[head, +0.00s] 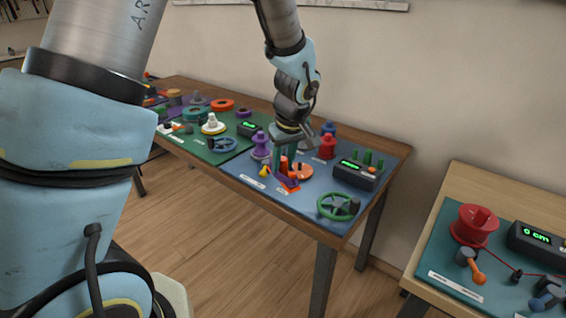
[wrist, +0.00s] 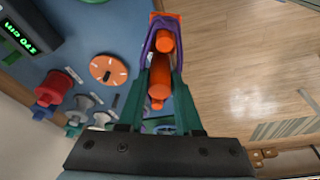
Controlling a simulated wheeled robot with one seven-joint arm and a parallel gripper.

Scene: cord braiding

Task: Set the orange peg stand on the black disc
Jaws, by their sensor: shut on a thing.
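The orange peg stand (wrist: 158,82) shows in the wrist view as upright orange pegs between the green fingers of my gripper (wrist: 162,72). My gripper is shut on it. I cannot tell whether the stand's base touches the mat. I cannot make out the black disc in either view.
An orange disc with pale marks (wrist: 108,70) lies beside the stand on the blue mat (head: 246,182). Red spool (head: 327,147), purple spool (head: 261,145), green handwheel (head: 338,206) and dark display box (head: 356,174) stand around. The table's front edge is close.

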